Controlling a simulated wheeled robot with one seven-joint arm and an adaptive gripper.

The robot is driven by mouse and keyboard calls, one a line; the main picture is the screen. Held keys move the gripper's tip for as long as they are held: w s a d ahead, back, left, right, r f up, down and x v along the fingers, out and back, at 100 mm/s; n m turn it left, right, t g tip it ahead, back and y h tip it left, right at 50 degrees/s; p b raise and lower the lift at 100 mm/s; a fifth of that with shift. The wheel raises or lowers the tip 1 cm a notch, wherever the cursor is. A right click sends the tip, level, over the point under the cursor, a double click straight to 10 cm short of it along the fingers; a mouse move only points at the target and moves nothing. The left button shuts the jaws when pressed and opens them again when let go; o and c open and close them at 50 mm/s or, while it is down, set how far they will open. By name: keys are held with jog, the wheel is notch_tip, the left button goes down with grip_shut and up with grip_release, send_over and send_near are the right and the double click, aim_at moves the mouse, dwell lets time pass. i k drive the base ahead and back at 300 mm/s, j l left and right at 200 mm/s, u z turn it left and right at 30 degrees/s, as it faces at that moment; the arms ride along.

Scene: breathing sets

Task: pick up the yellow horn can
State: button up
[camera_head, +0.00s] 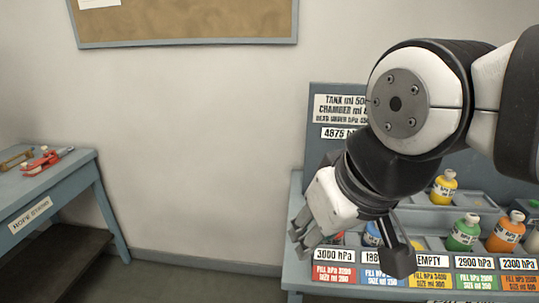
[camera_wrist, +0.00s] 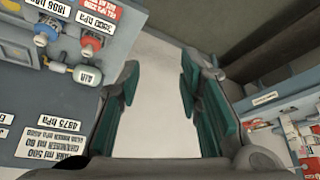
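A yellow can (camera_head: 444,187) with a pale cap and a label stands upright on the raised back tray of the bench at the right in the head view. It is the only yellow can I can make out; I cannot read its label. My gripper (camera_head: 345,245) is left of it and nearer the camera, in front of the bench. In the wrist view my gripper (camera_wrist: 157,90) is open, its two teal pads wide apart with nothing between them. The yellow can is not visible in the wrist view.
The bench front (camera_head: 333,276) carries pressure labels. A green can (camera_head: 463,233) and an orange can (camera_head: 507,234) stand in front slots; my gripper partly hides a blue one (camera_head: 373,234). A side table (camera_head: 65,175) with a red item (camera_head: 46,162) stands left. Floor between is clear.

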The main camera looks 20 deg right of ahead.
aim_at(445, 187)
jog(key=z, duration=1.55)
jog(key=i+l, duration=1)
